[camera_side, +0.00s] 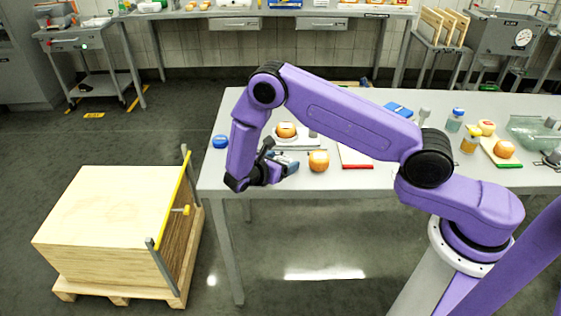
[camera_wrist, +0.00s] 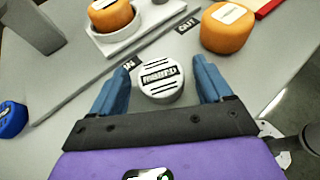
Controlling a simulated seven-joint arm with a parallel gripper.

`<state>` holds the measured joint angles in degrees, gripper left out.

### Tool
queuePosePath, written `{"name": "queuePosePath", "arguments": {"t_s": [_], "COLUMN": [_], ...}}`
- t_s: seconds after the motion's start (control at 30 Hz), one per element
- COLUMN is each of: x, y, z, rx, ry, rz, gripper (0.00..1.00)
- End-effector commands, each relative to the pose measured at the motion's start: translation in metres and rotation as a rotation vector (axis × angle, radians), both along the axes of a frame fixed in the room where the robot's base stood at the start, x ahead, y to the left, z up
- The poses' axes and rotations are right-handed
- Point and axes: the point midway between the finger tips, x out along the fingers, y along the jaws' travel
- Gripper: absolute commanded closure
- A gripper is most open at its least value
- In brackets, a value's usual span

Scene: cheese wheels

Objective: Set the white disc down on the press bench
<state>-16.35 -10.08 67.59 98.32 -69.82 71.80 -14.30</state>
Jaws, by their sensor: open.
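The white disc (camera_wrist: 160,84) with a dark printed label shows in the wrist view between my two blue fingers. It appears to rest on the grey table (camera_wrist: 70,65), with a visible gap to each finger. My gripper (camera_wrist: 162,66) is open around it. In the side view my gripper (camera_side: 290,163) is low at the table's left front part, and I cannot make out the white disc there. No sign marks the press bench, so I cannot tell whether it is this grey table (camera_side: 240,182).
One orange wheel (camera_wrist: 112,14) sits on a white stand; another (camera_wrist: 229,27) stands right of it. A thin grey bar (camera_wrist: 90,92) and small black labels lie near the disc. A blue disc (camera_wrist: 12,118) is left. A wooden crate (camera_side: 110,215) stands on the floor.

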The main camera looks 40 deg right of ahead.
Motion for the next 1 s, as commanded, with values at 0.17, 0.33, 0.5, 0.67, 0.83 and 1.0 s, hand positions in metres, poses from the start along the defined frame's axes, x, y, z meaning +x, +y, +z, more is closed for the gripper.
{"name": "queuePosePath", "arguments": {"t_s": [0.17,0.33,0.5,0.67,0.83,1.0], "x": [-0.001,-0.006,-0.012,-0.018,-0.021,-0.022], "y": [0.007,0.034,0.065,0.089,0.105,0.109], "z": [0.006,0.017,0.03,0.04,0.047,0.049], "rx": [0.0,0.002,0.001,0.001,0.0,0.0], "ry": [-0.001,-0.003,-0.002,-0.001,-0.001,0.0], "rz": [0.003,0.004,0.003,0.003,0.001,0.0], "gripper": [0.21,0.21,0.21,0.21,0.21,0.21]}}
